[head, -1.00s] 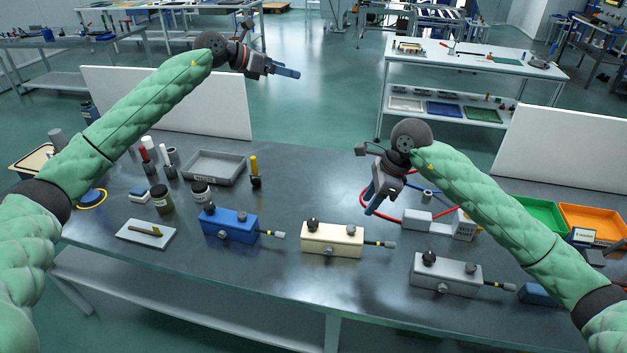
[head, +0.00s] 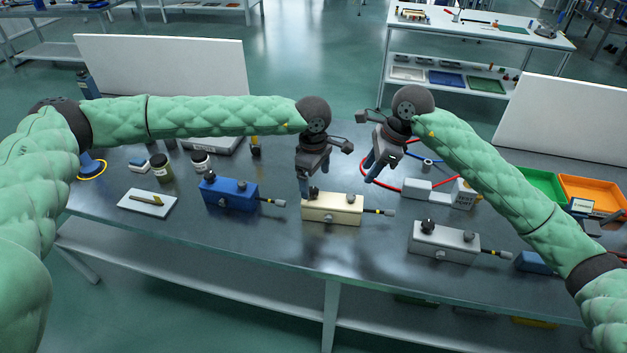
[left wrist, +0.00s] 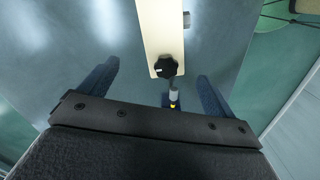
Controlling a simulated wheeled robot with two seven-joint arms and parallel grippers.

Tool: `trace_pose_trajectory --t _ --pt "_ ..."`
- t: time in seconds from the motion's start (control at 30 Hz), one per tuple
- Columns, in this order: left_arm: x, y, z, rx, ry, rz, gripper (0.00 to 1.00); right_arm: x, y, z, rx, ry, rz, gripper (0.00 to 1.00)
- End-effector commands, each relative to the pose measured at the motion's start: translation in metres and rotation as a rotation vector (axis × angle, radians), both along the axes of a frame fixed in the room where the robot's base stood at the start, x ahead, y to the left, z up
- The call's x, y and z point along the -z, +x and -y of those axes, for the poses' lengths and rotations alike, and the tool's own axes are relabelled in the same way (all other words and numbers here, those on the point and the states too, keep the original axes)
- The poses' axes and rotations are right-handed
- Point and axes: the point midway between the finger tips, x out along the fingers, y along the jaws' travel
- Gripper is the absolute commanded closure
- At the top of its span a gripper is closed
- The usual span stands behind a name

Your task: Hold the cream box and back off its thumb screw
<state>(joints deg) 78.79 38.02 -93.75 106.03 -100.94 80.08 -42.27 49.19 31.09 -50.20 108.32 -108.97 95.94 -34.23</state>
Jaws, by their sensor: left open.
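The cream box (head: 327,211) sits upright on the dark table, between a blue box and a grey box. My left gripper (head: 306,192) points down above the box's left end and hides that end's top. In the left wrist view its two fingers are open and empty, spread to either side of the box's near end, with a black lobed knob (left wrist: 166,67) between them. Contact is not visible. My right gripper (head: 374,170) hangs behind the box's right side; its finger gap is unclear.
The blue box (head: 228,195) stands left, its cable tip near the cream box. The grey box (head: 443,243) stands right. A red cable loop (head: 366,190) and white blocks (head: 417,189) lie behind. A white tray (head: 147,202) lies left.

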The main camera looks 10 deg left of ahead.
Motion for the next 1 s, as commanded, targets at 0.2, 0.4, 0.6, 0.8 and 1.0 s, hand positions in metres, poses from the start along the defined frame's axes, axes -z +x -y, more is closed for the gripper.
trace_pose_trajectory --t 0.2,0.4,0.6,0.8,1.0 --pt "0.015 -0.008 -0.004 0.033 0.043 -0.004 0.09 0.0 0.0 0.0 0.0 0.0 0.0 0.64" --pt "0.039 -0.008 -0.004 0.032 0.041 -0.005 0.09 0.0 0.0 0.0 0.0 0.0 0.0 0.64" --pt "0.066 -0.008 -0.004 0.031 0.041 -0.004 0.09 0.0 0.0 0.0 0.0 0.0 0.0 0.64" --pt "0.082 -0.008 -0.004 0.03 0.04 -0.005 0.09 0.0 0.0 0.0 0.0 0.0 0.0 0.64" --pt "0.086 -0.007 -0.004 0.03 0.04 -0.004 0.09 0.0 0.0 0.0 0.0 0.0 0.0 0.64"
